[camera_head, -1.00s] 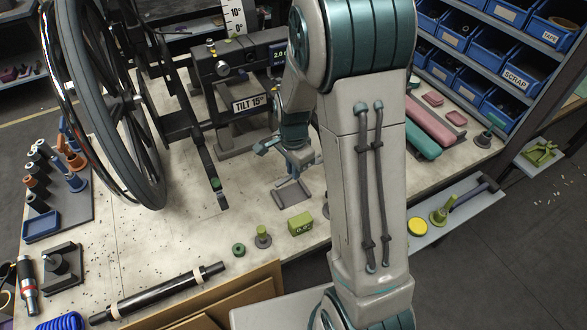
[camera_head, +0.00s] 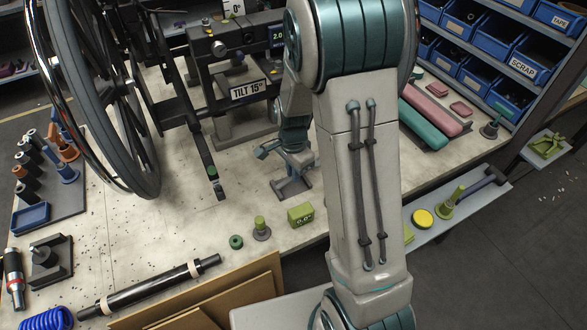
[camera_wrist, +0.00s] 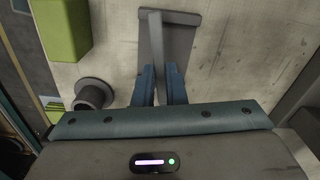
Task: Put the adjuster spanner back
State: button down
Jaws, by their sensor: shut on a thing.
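My gripper (camera_head: 286,168) is low over the bench, just behind the green block. In the wrist view its two blue fingers (camera_wrist: 161,76) are closed on a narrow grey bar, which looks like the adjuster spanner (camera_wrist: 156,42). The bar lies along a flat grey plate (camera_wrist: 182,30) on the bench, over or against it; I cannot tell whether it touches. In the head view the plate (camera_head: 296,187) is partly covered by my gripper, and the spanner is hard to separate from it.
A green block (camera_head: 301,215), a green-topped peg (camera_head: 261,229) and a dark green ring (camera_head: 236,242) stand near the bench's front edge. The tilt stand (camera_head: 236,95) is behind, the wheelchair wheel (camera_head: 110,110) to the left. Pink and teal pads (camera_head: 430,110) lie right.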

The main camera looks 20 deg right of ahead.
jog(key=shift+f, duration=0.5)
jog(key=shift+f+b, duration=0.65)
dwell(0.4)
jog(key=c, duration=1.4)
grip_release()
jog(key=shift+r, duration=0.1)
notch_tip(320, 180, up, 14)
jog(key=s+r+n+t, duration=0.1)
jog(key=s+r+n, duration=0.1)
jog(key=s+n, duration=0.4)
jog(key=s+r+n+t, duration=0.2)
jog(key=s+n, duration=0.5)
jog(key=s, duration=0.4)
jog(key=shift+r, duration=0.4)
